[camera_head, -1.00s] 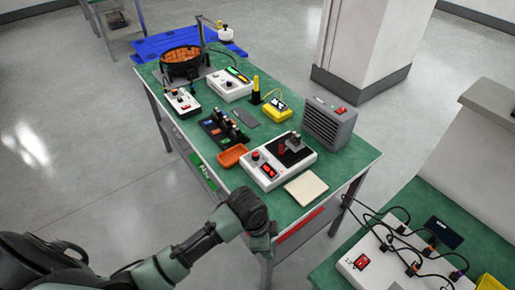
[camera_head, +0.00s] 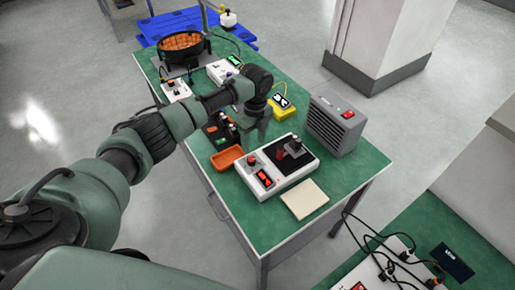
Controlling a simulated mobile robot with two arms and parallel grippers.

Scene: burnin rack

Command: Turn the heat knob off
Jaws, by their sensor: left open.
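No knob in view is legibly marked as heat. A white control box (camera_head: 285,182) on the green bench has a small red knob (camera_head: 251,160), a red-lit display (camera_head: 264,178) and a dark plate with a grey block. A smaller white box (camera_head: 174,92) near the black pan has a red-topped control (camera_head: 171,85); my arm passes close in front of it. My left gripper (camera_head: 254,135) points down over the middle of the bench, behind the larger box and apart from its knob. It is open and seems empty. My right gripper is out of view.
A black pan (camera_head: 184,55) with orange contents stands at the back. An orange tray (camera_head: 227,158), a yellow meter (camera_head: 284,106), a grey heater-like box (camera_head: 335,125) and a cream pad (camera_head: 304,198) lie around. A second bench with cables is at lower right.

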